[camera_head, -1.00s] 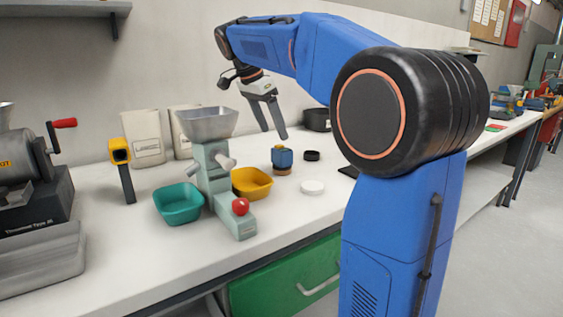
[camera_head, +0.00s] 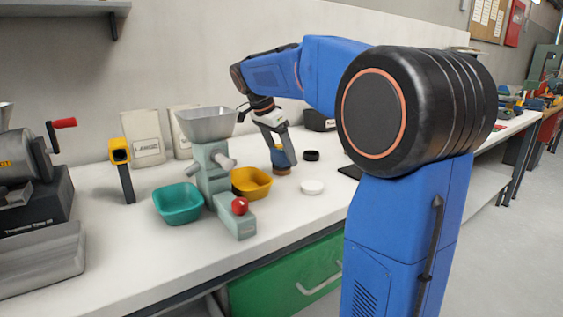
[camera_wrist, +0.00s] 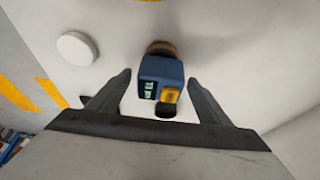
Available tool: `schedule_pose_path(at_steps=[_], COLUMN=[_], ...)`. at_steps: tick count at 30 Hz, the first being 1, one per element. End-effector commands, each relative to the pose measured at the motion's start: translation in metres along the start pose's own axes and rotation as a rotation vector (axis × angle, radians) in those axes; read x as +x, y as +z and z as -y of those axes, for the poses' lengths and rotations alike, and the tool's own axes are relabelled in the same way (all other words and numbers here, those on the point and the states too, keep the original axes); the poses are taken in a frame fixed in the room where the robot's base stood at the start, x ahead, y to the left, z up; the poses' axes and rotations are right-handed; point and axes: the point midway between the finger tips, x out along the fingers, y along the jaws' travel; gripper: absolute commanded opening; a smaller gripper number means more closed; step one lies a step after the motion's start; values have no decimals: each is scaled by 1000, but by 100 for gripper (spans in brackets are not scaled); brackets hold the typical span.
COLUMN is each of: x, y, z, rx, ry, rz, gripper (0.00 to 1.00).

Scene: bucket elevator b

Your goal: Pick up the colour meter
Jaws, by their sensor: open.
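The colour meter (camera_wrist: 160,72) is a small blue device with a yellow part, a small display and a brown round base. In the wrist view it sits between the two open fingers of my gripper (camera_wrist: 162,88), with a gap on each side. In the head view the colour meter (camera_head: 283,168) stands on the white bench, right of the yellow bowl, partly hidden by a finger. My gripper (camera_head: 281,150) comes down over it from above, tilted.
A white disc (camera_head: 312,187) and a small black ring (camera_head: 311,155) lie right of the meter. The yellow bowl (camera_head: 251,182), teal bowl (camera_head: 178,203) and a hopper machine (camera_head: 210,160) stand to the left. A dark container (camera_head: 319,119) stands behind.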

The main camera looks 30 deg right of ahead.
Motion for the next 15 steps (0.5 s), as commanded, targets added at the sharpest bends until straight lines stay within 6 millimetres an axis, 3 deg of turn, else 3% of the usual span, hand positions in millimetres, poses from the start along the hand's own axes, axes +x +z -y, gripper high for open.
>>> schedule_pose_path(at_steps=[4,12,15], x=[0,-1,-1], y=[0,0,0], z=[0,0,0], rx=[0,0,0], ry=[0,0,0], rz=[0,0,0], gripper=[72,10,10])
